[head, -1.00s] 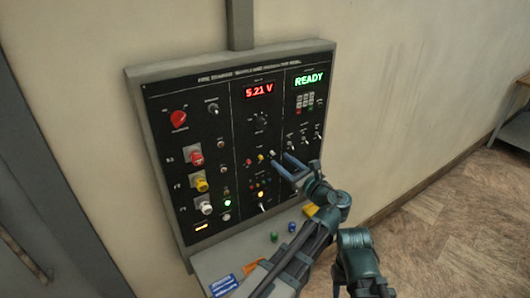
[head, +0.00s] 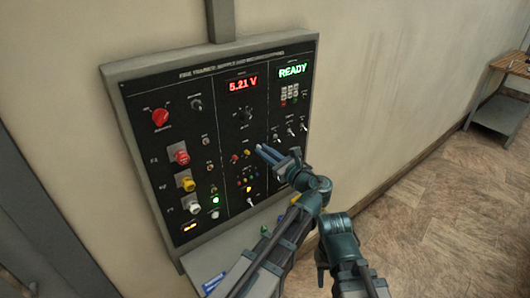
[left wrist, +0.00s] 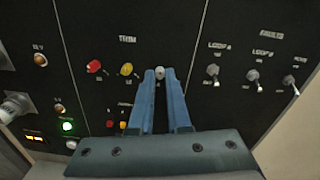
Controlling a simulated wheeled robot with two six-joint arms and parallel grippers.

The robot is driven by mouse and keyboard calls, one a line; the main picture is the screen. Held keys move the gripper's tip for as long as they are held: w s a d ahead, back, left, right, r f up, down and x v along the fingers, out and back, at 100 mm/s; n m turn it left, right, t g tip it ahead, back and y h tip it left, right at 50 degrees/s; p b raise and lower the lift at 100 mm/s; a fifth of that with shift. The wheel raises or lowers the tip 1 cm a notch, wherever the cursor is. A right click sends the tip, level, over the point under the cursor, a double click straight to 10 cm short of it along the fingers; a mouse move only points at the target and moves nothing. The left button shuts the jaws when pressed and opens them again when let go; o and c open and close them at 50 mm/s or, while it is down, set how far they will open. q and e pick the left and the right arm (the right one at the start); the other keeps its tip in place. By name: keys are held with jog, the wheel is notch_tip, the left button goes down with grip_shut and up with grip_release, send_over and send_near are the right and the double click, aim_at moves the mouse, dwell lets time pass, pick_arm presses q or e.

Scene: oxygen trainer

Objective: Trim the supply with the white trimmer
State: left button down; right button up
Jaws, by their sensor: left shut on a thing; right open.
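The white trimmer (left wrist: 160,72) is a small pale knob at the right of the row under the TRIM label. My left gripper (head: 261,149) is shut on it, with one blue finger on each side in the left wrist view (left wrist: 160,78). The fingers mostly cover it in the head view. The red trimmer (left wrist: 94,67) and yellow trimmer (left wrist: 126,69) sit to its left, apart from the fingers. The red voltage display (head: 244,84) reads 5.21 V. My right gripper (head: 321,262) is low beside my left arm, away from the panel, its fingers hard to make out.
Toggle switches (left wrist: 213,72) stand to the right of the fingers. Red, yellow and white knobs line the panel's left side (head: 182,156). A READY display (head: 293,70) glows top right. A shelf (head: 215,262) juts out below the panel. A table (head: 505,105) stands far right.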

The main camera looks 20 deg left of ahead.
pick_arm(q)
jog(key=shift+n, duration=0.3)
jog(key=shift+n, duration=3)
jog(key=c, duration=0.9)
grip_release()
jog(key=shift+s, duration=0.15)
